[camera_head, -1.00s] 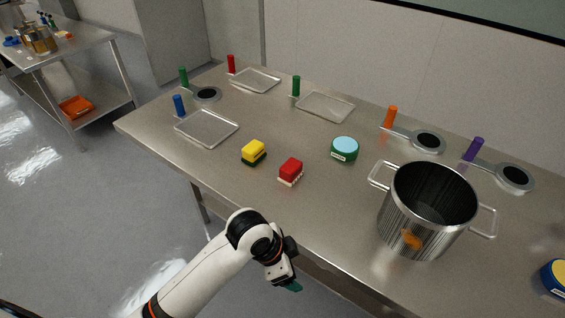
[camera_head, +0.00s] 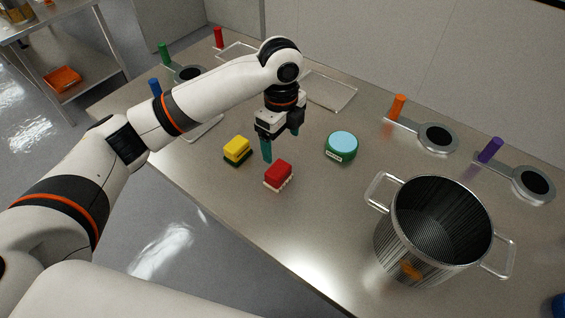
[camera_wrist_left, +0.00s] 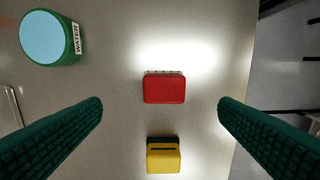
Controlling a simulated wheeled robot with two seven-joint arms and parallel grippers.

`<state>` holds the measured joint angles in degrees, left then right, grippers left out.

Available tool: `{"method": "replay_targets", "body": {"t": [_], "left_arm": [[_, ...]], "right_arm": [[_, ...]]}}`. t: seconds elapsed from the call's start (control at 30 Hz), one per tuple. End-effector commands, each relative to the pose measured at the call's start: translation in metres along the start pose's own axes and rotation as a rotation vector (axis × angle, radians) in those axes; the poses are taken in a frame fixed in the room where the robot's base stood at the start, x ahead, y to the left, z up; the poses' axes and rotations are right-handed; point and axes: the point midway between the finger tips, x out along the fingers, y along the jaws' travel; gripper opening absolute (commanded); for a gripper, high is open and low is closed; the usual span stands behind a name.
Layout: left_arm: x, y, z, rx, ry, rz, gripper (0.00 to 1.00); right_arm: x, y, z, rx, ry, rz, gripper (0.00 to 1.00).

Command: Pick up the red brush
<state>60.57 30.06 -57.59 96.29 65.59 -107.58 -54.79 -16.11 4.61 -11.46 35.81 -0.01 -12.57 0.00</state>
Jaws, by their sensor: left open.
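The red brush (camera_head: 278,175) lies on the metal table with its pale bristles down, right of a yellow sponge-like brush (camera_head: 237,150). My left gripper (camera_head: 281,146) is above the table, just behind the red brush, pointing down. In the left wrist view the red brush (camera_wrist_left: 164,88) lies between and beyond the two wide-apart green fingers (camera_wrist_left: 160,108), with nothing between the fingertips. The yellow brush (camera_wrist_left: 163,157) is lower in that view. My right gripper is not in view.
A green container with a light-blue lid (camera_head: 341,147), labelled WATER in the left wrist view (camera_wrist_left: 50,38), stands right of the brush. A large steel pot (camera_head: 432,235) stands at the right. Orange-handled (camera_head: 398,107) and purple-handled (camera_head: 490,150) tools lie behind it.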

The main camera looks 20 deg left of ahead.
Motion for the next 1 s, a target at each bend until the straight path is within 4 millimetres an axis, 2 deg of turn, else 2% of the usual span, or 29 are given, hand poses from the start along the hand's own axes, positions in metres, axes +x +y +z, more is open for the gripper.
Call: {"method": "replay_targets", "body": {"t": [0.1, 0.3, 0.37, 0.57, 0.7, 0.83, 1.0], "left_arm": [[0.011, -0.001, -0.002, 0.002, 0.003, -0.009, 0.84], [0.046, -0.001, -0.002, 0.001, 0.002, -0.007, 0.84], [0.054, 0.0, -0.002, 0.001, 0.002, -0.005, 0.84], [0.069, 0.0, -0.003, 0.001, 0.003, -0.004, 0.84], [0.086, -0.002, -0.007, -0.001, 0.002, -0.007, 0.84], [0.106, -0.002, -0.008, 0.001, 0.001, -0.004, 0.84], [0.117, -0.002, -0.008, 0.002, 0.002, -0.001, 0.84]], "right_arm": [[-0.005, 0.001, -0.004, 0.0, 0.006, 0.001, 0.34], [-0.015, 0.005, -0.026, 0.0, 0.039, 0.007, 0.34], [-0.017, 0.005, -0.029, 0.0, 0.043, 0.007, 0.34], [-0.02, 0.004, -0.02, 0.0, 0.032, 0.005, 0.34], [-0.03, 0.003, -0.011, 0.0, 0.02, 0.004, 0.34], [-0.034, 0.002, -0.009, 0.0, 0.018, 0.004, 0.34], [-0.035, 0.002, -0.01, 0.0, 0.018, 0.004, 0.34]]}}
